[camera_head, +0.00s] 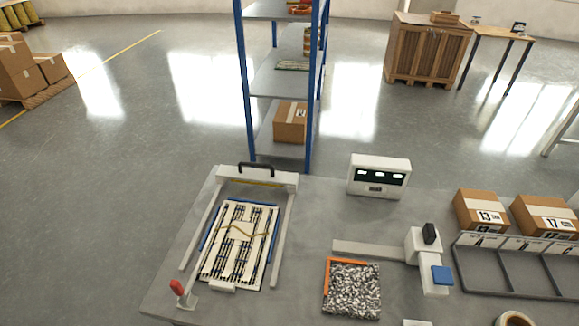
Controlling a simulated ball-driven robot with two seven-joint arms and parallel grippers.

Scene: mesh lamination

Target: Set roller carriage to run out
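The roller carriage (230,178) is a white crossbar with a black arched handle (257,167), at the far end of two pale parallel rails (283,240) on the worktable. Between the rails lies a flat bed with a white panel (239,235), dark strips, blue edges and a wavy tan strand across it. The carriage is beyond the far edge of the panel. A red-handled lever (177,287) stands at the near left corner of the rail frame. Neither of my grippers shows in the head view.
A white display unit (379,175) stands to the right. A speckled grey slab (352,291) sits in an orange corner guide, beside a white arm device (424,245) with a blue pad. Boxes marked 13 (481,212) and 17 (545,219) stand behind a lettered rack (515,271).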

